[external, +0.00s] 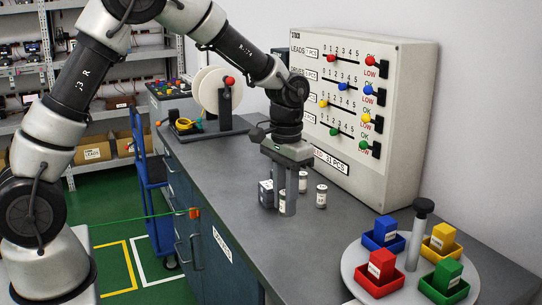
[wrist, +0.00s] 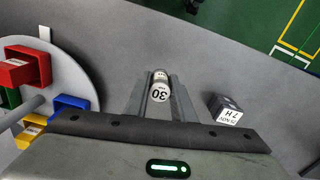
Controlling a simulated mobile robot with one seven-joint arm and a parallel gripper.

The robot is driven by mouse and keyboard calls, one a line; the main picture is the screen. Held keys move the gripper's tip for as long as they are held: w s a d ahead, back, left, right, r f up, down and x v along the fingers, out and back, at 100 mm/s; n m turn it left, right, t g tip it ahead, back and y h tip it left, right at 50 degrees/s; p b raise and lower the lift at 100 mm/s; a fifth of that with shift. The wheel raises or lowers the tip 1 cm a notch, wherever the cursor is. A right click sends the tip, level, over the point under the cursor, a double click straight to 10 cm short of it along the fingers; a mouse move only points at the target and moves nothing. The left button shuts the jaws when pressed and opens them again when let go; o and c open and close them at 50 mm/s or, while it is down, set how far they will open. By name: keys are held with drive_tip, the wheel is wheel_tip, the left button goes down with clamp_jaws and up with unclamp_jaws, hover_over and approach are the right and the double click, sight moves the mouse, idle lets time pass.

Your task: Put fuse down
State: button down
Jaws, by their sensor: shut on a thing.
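My gripper (external: 287,198) points straight down low over the grey bench, its two fingers shut on a small cylinder with a pale label, the fuse (external: 282,201).
A dark block with white print (external: 266,194) stands left of my gripper. A round tray (external: 353,268) with coloured bins and blocks is at front right. The slider panel (external: 405,150) stands behind, and a reel stand (external: 210,133) is farther back. Bench (external: 300,250) in front is clear.

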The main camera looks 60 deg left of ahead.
drive_tip(key=w+p, duration=0.3)
drive_tip(key=w, duration=1.4)
drive_tip(key=f, duration=0.6)
drive_tip(key=shift+s+f, duration=0.25)
drive_tip(key=shift+w+f, duration=0.3)
drive_tip(key=shift+f, duration=0.15)
drive_tip(key=c, duration=1.5)
unclamp_jaws()
